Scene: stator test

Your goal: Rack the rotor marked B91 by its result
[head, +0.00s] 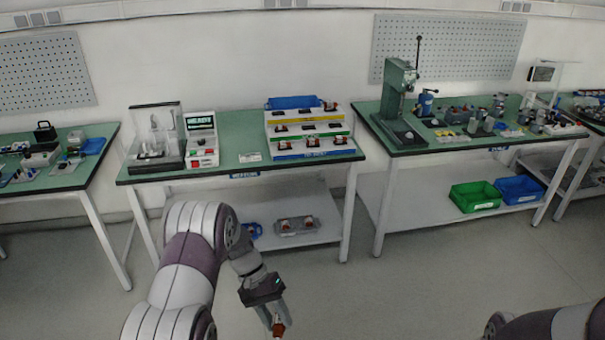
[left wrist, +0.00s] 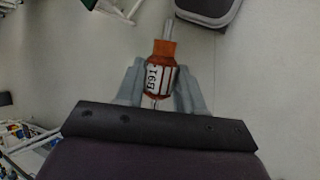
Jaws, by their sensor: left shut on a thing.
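My left gripper (head: 276,318) is shut on an orange-brown rotor and holds it in the air in front of the middle bench. In the left wrist view the rotor (left wrist: 160,72) sits between the two grey fingers, its label reading B91 and its metal shaft pointing away. A stepped rack (head: 308,128) with yellow, green and blue tiers stands on the right of the middle bench, with several small parts on its tiers. A tester with a small display (head: 201,122) stands to its left. The display reads "READY", as far as I can tell. My right gripper is not in view.
A clear-covered box (head: 157,137) stands left of the tester. The middle bench (head: 235,137) has a grey tray (head: 297,226) on its lower shelf. The right bench holds a green press (head: 397,95), with green (head: 475,196) and blue (head: 520,189) bins below. Open floor lies in front.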

